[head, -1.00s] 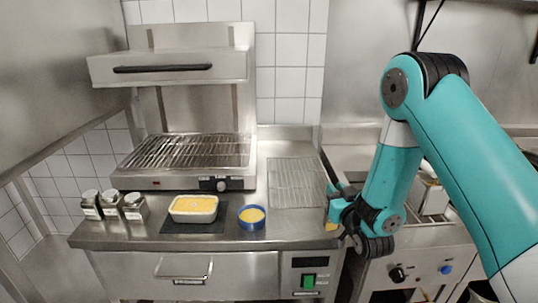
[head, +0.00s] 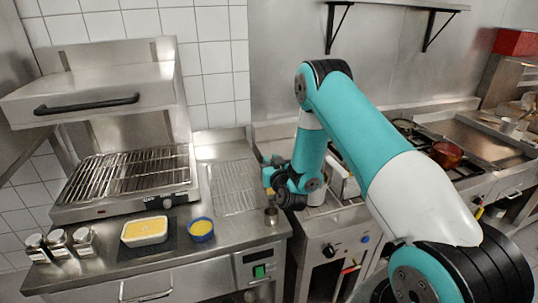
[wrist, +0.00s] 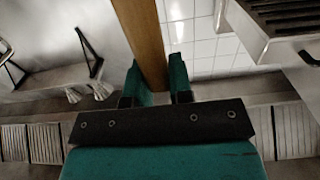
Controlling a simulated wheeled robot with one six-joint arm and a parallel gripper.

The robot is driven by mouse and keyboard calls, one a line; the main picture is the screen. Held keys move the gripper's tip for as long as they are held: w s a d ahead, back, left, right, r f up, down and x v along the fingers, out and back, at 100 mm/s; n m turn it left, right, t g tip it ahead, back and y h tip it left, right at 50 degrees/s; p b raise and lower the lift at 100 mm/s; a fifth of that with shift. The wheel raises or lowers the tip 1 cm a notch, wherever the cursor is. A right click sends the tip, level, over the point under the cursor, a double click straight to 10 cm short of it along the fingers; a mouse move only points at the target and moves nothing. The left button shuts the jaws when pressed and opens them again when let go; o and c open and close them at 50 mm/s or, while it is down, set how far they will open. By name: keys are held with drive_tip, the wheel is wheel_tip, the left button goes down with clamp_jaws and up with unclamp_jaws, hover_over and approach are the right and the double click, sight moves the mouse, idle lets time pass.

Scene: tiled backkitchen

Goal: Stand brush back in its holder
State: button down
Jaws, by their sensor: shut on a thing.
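The brush's wooden handle (wrist: 141,35) runs between my fingertips in the wrist view and out past the top edge. My gripper (wrist: 160,80) is shut on it. In the head view my gripper (head: 269,172) is above the right end of the steel counter, and a small yellowish part of the brush (head: 268,190) shows below it. A small metal cup, which looks like the holder (head: 271,216), stands upright on the counter near its right edge, just below the gripper in the picture. A gap seems to lie between brush and cup. The brush's bristles cannot be made out.
A wire rack (head: 233,188) lies left of the gripper. A blue bowl (head: 201,229), a yellow-filled dish (head: 144,231) and several jars (head: 57,244) stand further left, before the grill (head: 125,175). A cooking station (head: 340,235) stands right of the counter.

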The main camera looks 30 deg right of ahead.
sight(271, 191)
drive_tip(key=shift+f+b, duration=4.65)
drive_tip(key=shift+f, duration=1)
drive_tip(key=c, duration=0.9)
unclamp_jaws()
drive_tip(key=shift+c, duration=0.2)
drive_tip(key=shift+a, duration=0.15)
